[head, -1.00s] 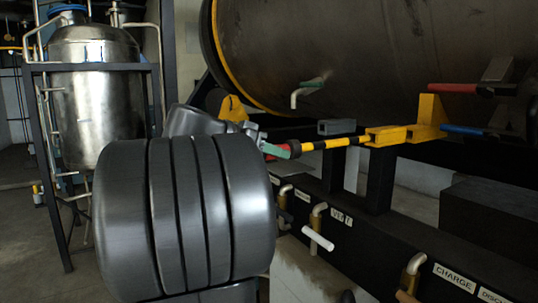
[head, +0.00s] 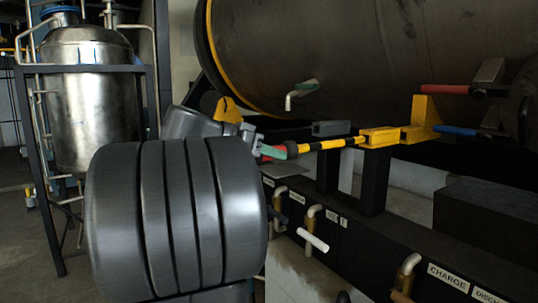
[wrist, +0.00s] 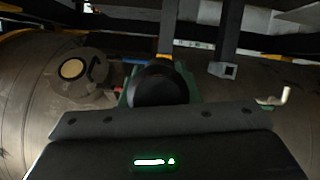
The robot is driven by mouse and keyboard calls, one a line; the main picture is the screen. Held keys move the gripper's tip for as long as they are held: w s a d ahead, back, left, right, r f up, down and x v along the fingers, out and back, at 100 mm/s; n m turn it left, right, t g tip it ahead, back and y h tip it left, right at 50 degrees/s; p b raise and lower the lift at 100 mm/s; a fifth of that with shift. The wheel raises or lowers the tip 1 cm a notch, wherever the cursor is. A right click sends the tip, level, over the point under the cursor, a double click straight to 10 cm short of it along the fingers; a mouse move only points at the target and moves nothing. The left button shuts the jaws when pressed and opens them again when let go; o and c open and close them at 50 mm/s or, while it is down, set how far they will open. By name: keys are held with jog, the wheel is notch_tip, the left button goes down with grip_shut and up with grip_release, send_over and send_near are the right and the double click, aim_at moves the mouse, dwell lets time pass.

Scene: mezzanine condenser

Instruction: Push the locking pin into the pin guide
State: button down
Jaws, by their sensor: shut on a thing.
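The locking pin (head: 333,144) is a yellow and black striped rod, close to level in the head view. Its far end meets the near end of the yellow pin guide (head: 380,137); I cannot tell how far inside it is. My gripper (head: 284,151), with green fingers, is shut on the pin's near end, where some red shows. In the wrist view, a dark round end (wrist: 160,86) sits between the green fingers and hides most of the pin.
A large dark tank (head: 320,60) lies above and behind the pin. Red (head: 445,89) and blue (head: 457,130) handles stick out right of the guide. Below, a black beam (head: 400,245) carries labels and pipe valves (head: 312,225). A steel vessel (head: 90,100) stands at left.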

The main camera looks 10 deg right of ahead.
jog(key=shift+w+d+b, duration=0.2)
jog(key=shift+w+d, duration=0.1)
jog(key=shift+d, duration=0.45)
jog(key=shift+w+d+b, duration=0.15)
jog(key=shift+w+d, duration=0.1)
jog(key=shift+d, duration=0.45)
jog(key=shift+d, duration=0.15)
send_near(350, 141)
jog(key=shift+s+a+f, duration=0.1)
jog(key=shift+a+f, duration=0.15)
jog(key=shift+f, duration=0.4)
jog(key=shift+a+f, duration=0.25)
jog(key=shift+f, duration=0.4)
jog(key=shift+s+a+f, duration=0.1)
jog(key=shift+a+f, duration=0.15)
jog(key=shift+f, duration=0.4)
jog(key=shift+w+d, duration=0.1)
jog(key=shift+d, duration=0.15)
